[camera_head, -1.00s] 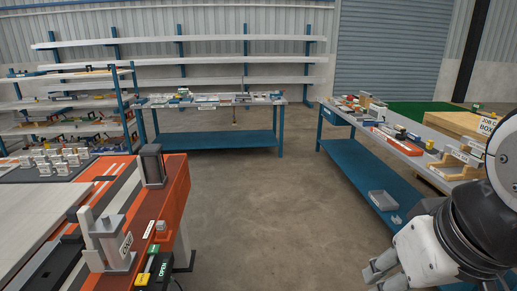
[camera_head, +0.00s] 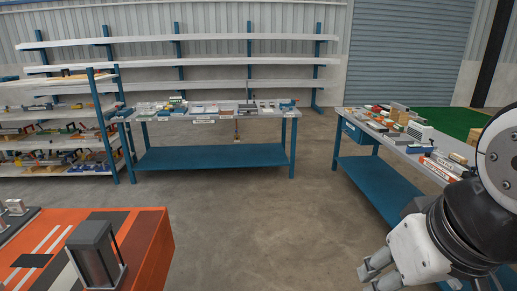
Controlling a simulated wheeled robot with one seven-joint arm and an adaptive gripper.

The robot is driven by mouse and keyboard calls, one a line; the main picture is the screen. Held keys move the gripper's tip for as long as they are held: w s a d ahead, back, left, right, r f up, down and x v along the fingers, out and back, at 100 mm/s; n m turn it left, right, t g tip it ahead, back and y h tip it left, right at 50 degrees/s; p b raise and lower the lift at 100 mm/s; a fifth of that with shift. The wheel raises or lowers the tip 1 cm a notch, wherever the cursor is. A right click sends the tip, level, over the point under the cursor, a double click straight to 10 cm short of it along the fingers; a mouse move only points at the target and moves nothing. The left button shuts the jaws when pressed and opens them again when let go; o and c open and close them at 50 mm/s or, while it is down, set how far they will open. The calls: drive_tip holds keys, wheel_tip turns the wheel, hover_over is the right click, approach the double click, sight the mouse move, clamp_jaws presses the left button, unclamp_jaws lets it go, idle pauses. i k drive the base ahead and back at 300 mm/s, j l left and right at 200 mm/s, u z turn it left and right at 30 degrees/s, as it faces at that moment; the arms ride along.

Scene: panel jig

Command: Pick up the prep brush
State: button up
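I cannot make out the prep brush for certain. A small thin brownish thing (camera_head: 237,127) hangs at the front edge of the back table (camera_head: 215,155), near its middle; it is too small to identify. Many small items lie on that table's top, too small to tell apart. My gripper (camera_head: 372,275) is at the lower right, low in front of the right bench and far from the back table. Its fingertips are partly cut off by the bottom edge, and I see nothing held. The gap between the fingers is not clear.
The orange jig bench (camera_head: 150,245) is close at the lower left. The right bench (camera_head: 375,180) carries boxes and blocks. A stocked shelf rack (camera_head: 122,130) stands at the left, long wall shelves (camera_head: 210,65) behind. The concrete floor (camera_head: 250,220) between is clear.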

sight(460, 160)
drive_tip(key=i+z, duration=0.2)
drive_tip(key=i, duration=0.3)
drive_tip(key=i+z, duration=0.15)
drive_tip(key=i, duration=0.3)
drive_tip(key=i+j+z, duration=0.2)
drive_tip(key=i, duration=0.3)
drive_tip(key=i+j+z, duration=0.2)
drive_tip(key=i, duration=0.25)
drive_tip(key=i+z, duration=0.35)
drive_tip(key=i, duration=0.15)
drive_tip(key=i+z, duration=0.4)
drive_tip(key=i+j+z, duration=0.35)
drive_tip(key=i, duration=0.25)
drive_tip(key=i+j+z, duration=0.55)
drive_tip(key=i+j, duration=0.15)
drive_tip(key=i, duration=0.15)
